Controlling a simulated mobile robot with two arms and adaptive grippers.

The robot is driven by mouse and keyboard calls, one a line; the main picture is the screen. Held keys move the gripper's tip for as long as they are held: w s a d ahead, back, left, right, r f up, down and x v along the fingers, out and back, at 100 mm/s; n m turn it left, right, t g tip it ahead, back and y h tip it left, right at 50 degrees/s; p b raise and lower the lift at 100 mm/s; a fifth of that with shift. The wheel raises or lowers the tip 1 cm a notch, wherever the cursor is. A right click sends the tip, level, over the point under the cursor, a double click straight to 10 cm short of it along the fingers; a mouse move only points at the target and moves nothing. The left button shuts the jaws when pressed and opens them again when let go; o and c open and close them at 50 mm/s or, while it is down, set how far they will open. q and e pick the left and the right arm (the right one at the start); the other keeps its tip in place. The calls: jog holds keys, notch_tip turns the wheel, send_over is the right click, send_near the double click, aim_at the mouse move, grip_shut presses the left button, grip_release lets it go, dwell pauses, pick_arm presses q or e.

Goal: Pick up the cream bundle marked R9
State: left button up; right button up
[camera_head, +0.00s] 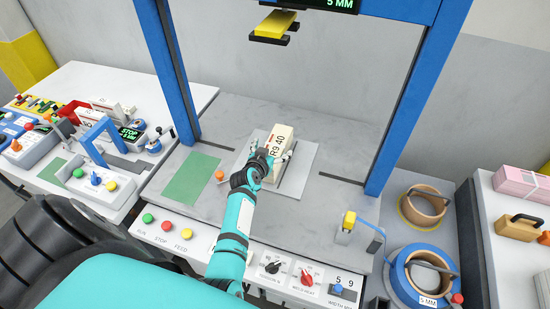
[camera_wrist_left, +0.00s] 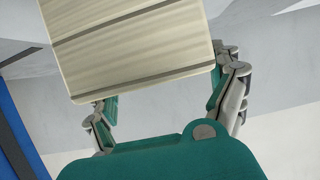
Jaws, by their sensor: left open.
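The cream bundle marked R9 40 (camera_head: 279,144) stands on a light square plate (camera_head: 302,170) in the middle of the grey table, under the blue frame. My left gripper (camera_head: 270,159) is at the bundle's near end. In the left wrist view the cream bundle (camera_wrist_left: 135,45) fills the upper middle, with layered edges and dark bands. The open fingers of my left gripper (camera_wrist_left: 168,100) show at either side of its lower end. Whether they touch it cannot be told. My right gripper is not in view.
Blue frame posts (camera_head: 400,110) rise left and right of the plate. A green mat (camera_head: 190,178) and an orange knob (camera_head: 219,175) lie to the left. A control panel (camera_head: 180,235) runs along the front edge. Strap coils (camera_head: 422,275) stand at right.

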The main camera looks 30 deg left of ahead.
pick_arm(q)
jog(key=shift+w+a+f, duration=0.15)
jog(key=shift+w+f, duration=0.3)
jog(key=shift+w, duration=0.45)
jog(key=shift+a+r, duration=0.1)
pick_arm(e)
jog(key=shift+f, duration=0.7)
pick_arm(q)
jog(key=shift+s, duration=0.15)
jog(key=shift+c, duration=1.4)
jog(key=c, duration=1.3)
jog(key=shift+r, duration=0.2)
jog(key=shift+c, duration=0.9)
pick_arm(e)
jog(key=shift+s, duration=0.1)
pick_arm(q)
jog(key=shift+r, duration=0.15)
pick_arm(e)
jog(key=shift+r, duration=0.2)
